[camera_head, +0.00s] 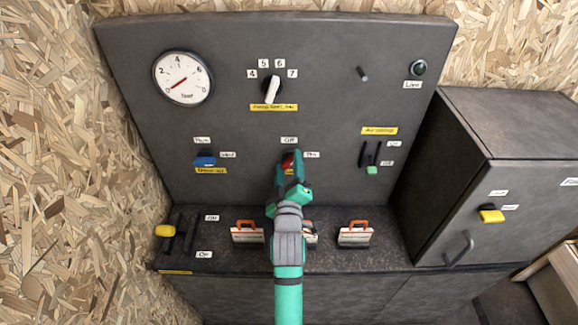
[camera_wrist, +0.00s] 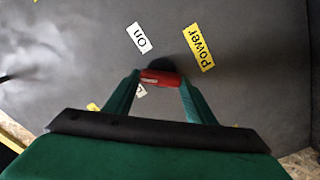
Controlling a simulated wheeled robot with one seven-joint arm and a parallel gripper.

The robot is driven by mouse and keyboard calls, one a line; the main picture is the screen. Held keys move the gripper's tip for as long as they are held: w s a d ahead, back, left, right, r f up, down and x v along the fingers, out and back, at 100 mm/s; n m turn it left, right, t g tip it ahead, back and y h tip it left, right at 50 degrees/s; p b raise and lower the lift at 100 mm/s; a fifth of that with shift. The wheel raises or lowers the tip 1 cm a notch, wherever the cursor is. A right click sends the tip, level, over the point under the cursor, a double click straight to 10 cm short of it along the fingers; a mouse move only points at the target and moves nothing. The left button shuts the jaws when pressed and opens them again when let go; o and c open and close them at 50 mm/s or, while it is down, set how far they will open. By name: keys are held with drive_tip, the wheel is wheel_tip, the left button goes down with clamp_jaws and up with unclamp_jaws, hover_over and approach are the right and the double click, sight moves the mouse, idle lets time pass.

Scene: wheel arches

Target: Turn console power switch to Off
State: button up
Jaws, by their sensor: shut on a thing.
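The console power switch is a red knob (camera_head: 287,161) low in the middle of the dark upright panel. It also shows in the wrist view as a red handle (camera_wrist: 160,78) on a dark round base, beside the yellow "Power" label (camera_wrist: 199,47). My gripper (camera_head: 288,168) is at the switch, its two green fingers (camera_wrist: 158,82) closed against the red handle from both sides. The "Off" label (camera_head: 289,140) is above the switch and the "On" label (camera_head: 312,154) is to its right. My gripper hides much of the knob, so I cannot tell exactly where it points.
A blue switch (camera_head: 204,161) is left of the power switch and a green-tipped slider (camera_head: 371,169) is right of it. A white-handled selector (camera_head: 272,89) is above. Orange-handled items (camera_head: 354,234) stand on the ledge below. A dark cabinet (camera_head: 470,165) juts out at right.

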drive_tip(key=n, duration=0.4)
drive_tip(key=shift+f, duration=0.1)
drive_tip(key=shift+n, duration=1.8)
drive_tip(key=shift+a+n, duration=0.1)
drive_tip(key=shift+n, duration=0.2)
drive_tip(key=o, duration=1)
drive_tip(key=shift+o, duration=0.2)
drive_tip(key=s, duration=1.1)
drive_tip(key=shift+w, duration=0.1)
